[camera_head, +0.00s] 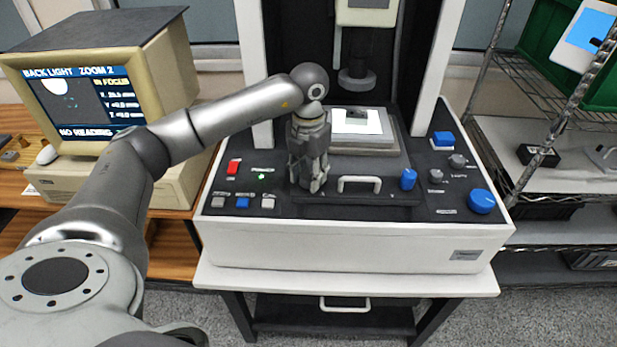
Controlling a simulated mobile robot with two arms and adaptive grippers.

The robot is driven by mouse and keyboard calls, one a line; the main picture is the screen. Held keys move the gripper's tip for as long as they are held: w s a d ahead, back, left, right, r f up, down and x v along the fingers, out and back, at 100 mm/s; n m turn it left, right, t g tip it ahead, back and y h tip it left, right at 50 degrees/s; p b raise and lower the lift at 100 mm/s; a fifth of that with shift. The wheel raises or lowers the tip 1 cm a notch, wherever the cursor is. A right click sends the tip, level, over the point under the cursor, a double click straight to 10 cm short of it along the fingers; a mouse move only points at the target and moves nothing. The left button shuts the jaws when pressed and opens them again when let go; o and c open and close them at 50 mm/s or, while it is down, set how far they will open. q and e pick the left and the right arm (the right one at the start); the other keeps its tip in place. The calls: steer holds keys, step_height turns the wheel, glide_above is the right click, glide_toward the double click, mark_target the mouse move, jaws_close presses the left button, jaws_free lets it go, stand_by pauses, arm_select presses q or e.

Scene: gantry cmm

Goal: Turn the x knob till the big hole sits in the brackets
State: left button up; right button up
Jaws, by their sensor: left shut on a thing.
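My left gripper (309,186) points down at the front left of the machine's stage, left of the silver handle. It is shut on what I take to be the x knob, which its fingers hide. On the monitor screen (85,103), a large white round spot, the big hole (54,87), sits at the upper left, cut by the top of the picture. The screen reads BACK LIGHT, ZOOM 2, IN FOCUS and NO READING. A light plate (357,122) lies on the stage under the lens. My right gripper is out of view.
A blue knob (408,179) stands right of the silver handle (359,184). A large blue knob (481,201) and small grey knobs are on the right panel. A red switch (233,167) and several buttons are on the left. A wire shelf (550,235) stands at right.

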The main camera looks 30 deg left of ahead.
mark_target(309, 174)
arm_select(q)
steer(key=shift+w+r+m+b, duration=0.1)
steer(key=shift+m+b, duration=0.25)
steer(key=shift+m, duration=0.55)
steer(key=o, duration=1)
step_height(309, 174, up, 12)
steer(key=shift+f, duration=0.1)
